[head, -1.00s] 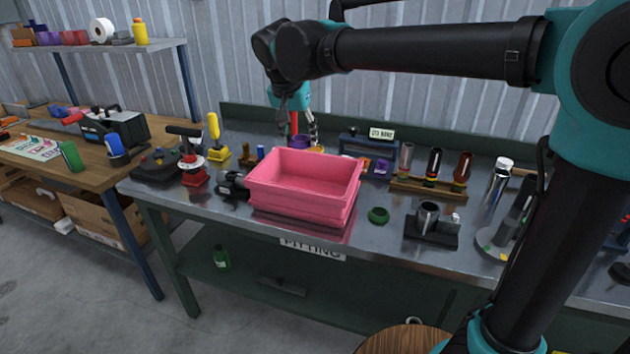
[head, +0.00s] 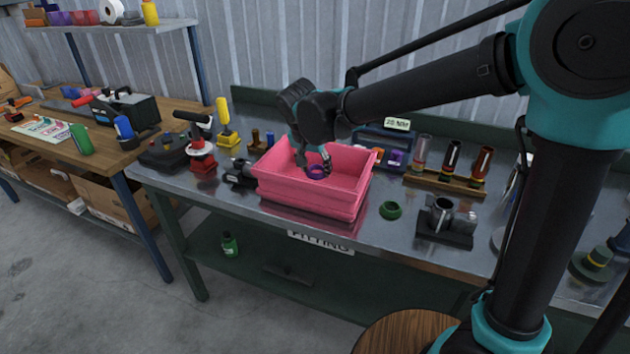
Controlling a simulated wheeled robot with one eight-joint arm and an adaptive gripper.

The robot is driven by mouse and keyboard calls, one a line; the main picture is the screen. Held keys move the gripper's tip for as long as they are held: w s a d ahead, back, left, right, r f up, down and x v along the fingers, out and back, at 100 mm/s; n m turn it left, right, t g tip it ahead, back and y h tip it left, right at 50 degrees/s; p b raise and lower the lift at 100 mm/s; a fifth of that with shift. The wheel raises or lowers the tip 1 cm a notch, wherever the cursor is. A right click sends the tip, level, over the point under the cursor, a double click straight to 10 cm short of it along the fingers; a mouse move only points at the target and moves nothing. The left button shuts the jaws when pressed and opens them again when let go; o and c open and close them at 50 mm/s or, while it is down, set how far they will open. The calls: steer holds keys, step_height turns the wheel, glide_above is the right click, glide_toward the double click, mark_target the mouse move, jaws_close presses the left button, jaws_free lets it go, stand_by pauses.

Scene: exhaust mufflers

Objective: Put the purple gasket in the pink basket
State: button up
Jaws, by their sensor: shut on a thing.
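The purple gasket (head: 316,172) is a small ring held at the fingertips of my gripper (head: 314,167). My gripper is shut on it and points down over the pink basket (head: 308,205). The gasket shows against the basket's inside, below the level of its back rim. I cannot tell how far it is above the basket floor. The pink basket stands upright on the metal bench and looks empty otherwise.
A green ring (head: 390,210) lies right of the basket, near a dark fixture with a metal cup (head: 443,220). A red-and-black tool (head: 200,150) and a black clamp (head: 240,173) stand left. A tube rack (head: 447,185) stands behind right.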

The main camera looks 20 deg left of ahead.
mark_target(314, 177)
steer(key=shift+f, duration=2.45)
steer(key=shift+f, duration=0.1)
steer(key=o, duration=1.2)
steer(key=shift+c, duration=0.2)
steer(key=v, duration=1.2)
